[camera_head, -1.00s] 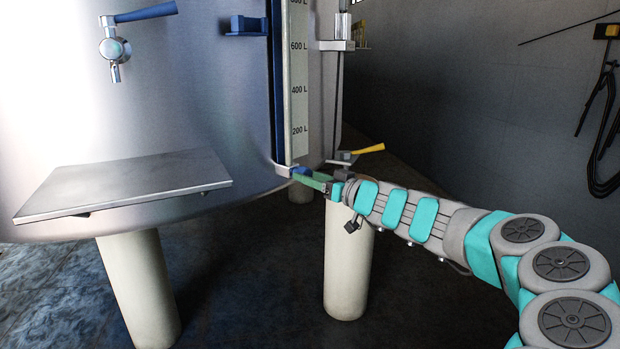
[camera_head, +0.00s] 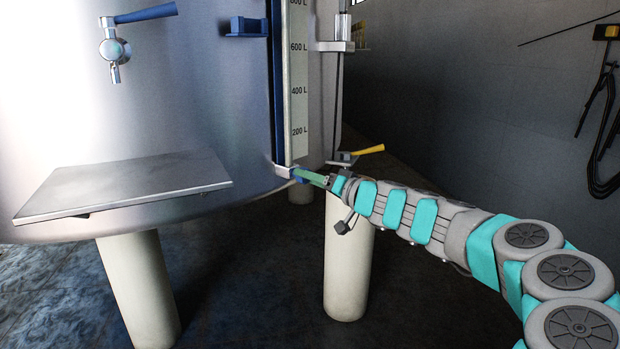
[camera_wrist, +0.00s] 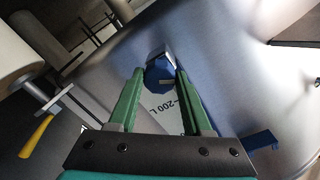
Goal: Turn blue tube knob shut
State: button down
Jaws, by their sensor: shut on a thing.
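The blue tube knob (camera_wrist: 159,77) sits at the lower end of the sight tube, seen nearly end-on in the wrist view. My gripper (camera_wrist: 160,75) has one green finger on each side of it, and the fingers are closed on its sides. In the head view my gripper (camera_head: 304,175) reaches to the foot of the blue-edged tube scale (camera_head: 299,95), and its fingers largely hide the knob there. The scale's "200 L" mark shows behind the knob in the wrist view.
A yellow-handled valve (camera_head: 362,152) stands just behind and above my wrist. A pale tank leg (camera_head: 347,270) is below my wrist. A metal shelf (camera_head: 125,185) and a blue-handled tap (camera_head: 115,48) are on the tank at left.

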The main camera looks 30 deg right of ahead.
jog(key=m+p, duration=0.4)
jog(key=m, duration=0.7)
jog(key=shift+m+y, duration=0.3)
dwell(0.3)
jog(key=shift+c, duration=1.7)
grip_release()
jog(key=shift+s+d, duration=0.1)
jog(key=v, duration=0.7)
jog(key=shift+s, duration=0.3)
jog(key=shift+d+r, duration=0.1)
jog(key=shift+r, duration=0.05)
